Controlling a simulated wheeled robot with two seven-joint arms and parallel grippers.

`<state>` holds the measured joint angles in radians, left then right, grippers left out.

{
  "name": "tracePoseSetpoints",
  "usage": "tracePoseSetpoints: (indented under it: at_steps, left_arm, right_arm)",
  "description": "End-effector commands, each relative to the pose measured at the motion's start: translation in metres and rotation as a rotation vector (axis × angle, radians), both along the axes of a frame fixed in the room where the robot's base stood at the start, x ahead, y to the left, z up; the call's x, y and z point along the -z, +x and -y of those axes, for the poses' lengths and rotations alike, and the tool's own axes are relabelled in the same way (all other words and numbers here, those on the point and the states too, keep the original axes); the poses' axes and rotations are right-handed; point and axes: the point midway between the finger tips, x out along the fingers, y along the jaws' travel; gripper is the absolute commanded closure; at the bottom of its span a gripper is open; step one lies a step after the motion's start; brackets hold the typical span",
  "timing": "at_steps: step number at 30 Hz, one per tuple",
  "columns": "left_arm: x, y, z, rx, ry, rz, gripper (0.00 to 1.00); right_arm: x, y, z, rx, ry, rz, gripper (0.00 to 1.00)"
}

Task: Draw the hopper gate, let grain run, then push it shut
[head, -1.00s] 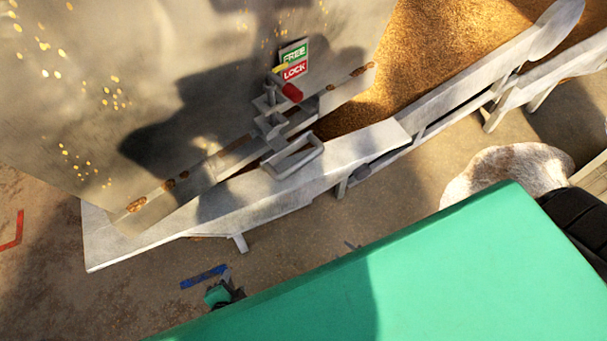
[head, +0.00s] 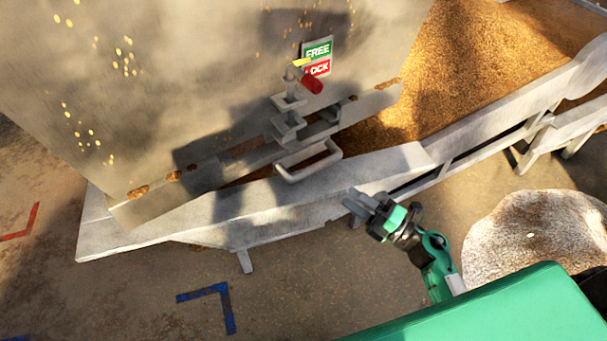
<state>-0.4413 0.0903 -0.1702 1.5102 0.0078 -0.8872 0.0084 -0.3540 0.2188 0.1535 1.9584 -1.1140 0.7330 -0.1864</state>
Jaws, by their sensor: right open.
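The grey metal hopper (head: 200,80) fills the upper left, with a sloping wall. At its lower edge is the gate with a U-shaped handle (head: 310,168). Above the handle stands a latch with a red knob (head: 312,84), beside a sign reading FREE in green and LOCK in red (head: 317,58). My right gripper (head: 354,202) is open and empty, to the right of and below the handle, apart from it. Its fingers point up-left toward the trough edge. My left gripper is out of view.
Brown grain (head: 470,60) lies in the trough (head: 400,165), whose pale rim runs diagonally. A pale speckled sack or mound (head: 530,235) sits at the right. Blue floor marks (head: 222,298) and a red mark (head: 22,224) lie on open floor. My green body shows at bottom right.

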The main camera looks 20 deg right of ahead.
Motion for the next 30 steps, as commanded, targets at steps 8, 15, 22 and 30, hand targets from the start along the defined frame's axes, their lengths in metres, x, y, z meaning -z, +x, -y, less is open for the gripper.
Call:
tracePoseSetpoints:
  at_steps: [8,15,22,30]
  left_arm:
    - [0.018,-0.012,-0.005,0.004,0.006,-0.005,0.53]
    - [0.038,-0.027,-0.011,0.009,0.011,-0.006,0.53]
    - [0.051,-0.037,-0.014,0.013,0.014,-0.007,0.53]
    - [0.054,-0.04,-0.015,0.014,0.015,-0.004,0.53]
  right_arm:
    - [-0.011,0.034,-0.026,0.0,0.005,0.003,0.59]
    - [-0.019,0.073,-0.057,0.001,0.005,0.001,0.59]
    - [-0.023,0.098,-0.077,0.002,0.004,-0.002,0.59]
    - [-0.024,0.105,-0.083,0.001,0.004,-0.002,0.59]
